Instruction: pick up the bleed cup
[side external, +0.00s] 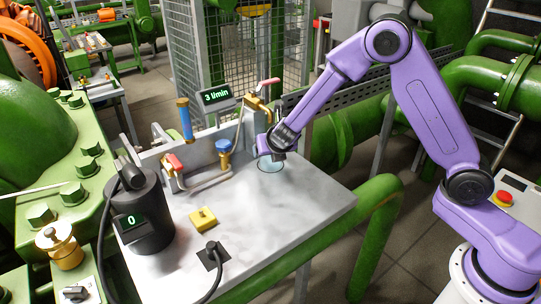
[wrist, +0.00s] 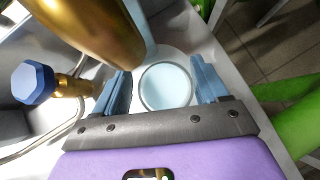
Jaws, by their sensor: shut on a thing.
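The bleed cup is a round, clear, pale-blue cup (wrist: 166,87) with a grey rim, between my two blue-grey fingers in the wrist view. In the side view the cup (side external: 271,166) shows low at the back right of the grey bench, largely hidden by my fingers. My gripper (side external: 272,156) reaches down over it and is shut on it; it also shows in the wrist view (wrist: 164,82). I cannot tell whether the cup's base touches the bench.
A brass cylinder (wrist: 95,25) and a blue-capped valve (wrist: 34,82) stand close left of my gripper in the wrist view. A black unit reading 0 (side external: 145,215) and a yellow block (side external: 203,219) stand toward the left.

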